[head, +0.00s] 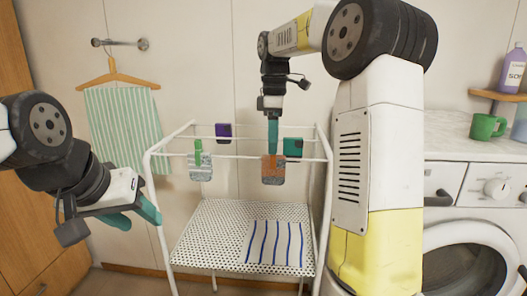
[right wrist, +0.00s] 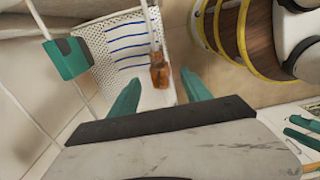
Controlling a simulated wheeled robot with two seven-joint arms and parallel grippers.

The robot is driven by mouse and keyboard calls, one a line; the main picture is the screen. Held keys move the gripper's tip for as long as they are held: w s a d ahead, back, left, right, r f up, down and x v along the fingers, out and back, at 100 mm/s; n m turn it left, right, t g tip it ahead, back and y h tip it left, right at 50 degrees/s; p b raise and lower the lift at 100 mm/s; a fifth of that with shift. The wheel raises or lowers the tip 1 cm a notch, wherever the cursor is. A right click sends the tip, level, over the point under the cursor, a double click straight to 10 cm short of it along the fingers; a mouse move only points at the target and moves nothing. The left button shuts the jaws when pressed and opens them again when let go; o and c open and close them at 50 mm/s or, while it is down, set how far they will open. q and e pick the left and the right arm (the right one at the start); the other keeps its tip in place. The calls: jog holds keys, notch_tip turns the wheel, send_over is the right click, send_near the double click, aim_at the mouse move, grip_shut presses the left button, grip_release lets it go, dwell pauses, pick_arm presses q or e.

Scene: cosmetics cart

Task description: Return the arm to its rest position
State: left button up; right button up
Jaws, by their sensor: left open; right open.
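A washing machine (head: 468,250) stands at the right.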

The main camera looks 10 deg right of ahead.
notch_tip(320, 180, up, 4)
jog(key=shift+f, duration=0.2)
jog(key=shift+s+r, duration=0.25)
jog(key=shift+s, duration=0.05)
jog(key=s+a+f+m+t+y, duration=0.1)
jog(key=s+f+m+t, duration=0.2)
jog(key=s+m, duration=0.4)
jog(key=s+a+f+m+t+y, duration=0.1)
jog(key=s+f+m+t, duration=0.2)
jog(key=s, duration=1.3)
jog(key=shift+s+f+m, duration=0.35)
jog(key=shift+f+m, duration=1)
jog(key=shift+m, duration=0.75)
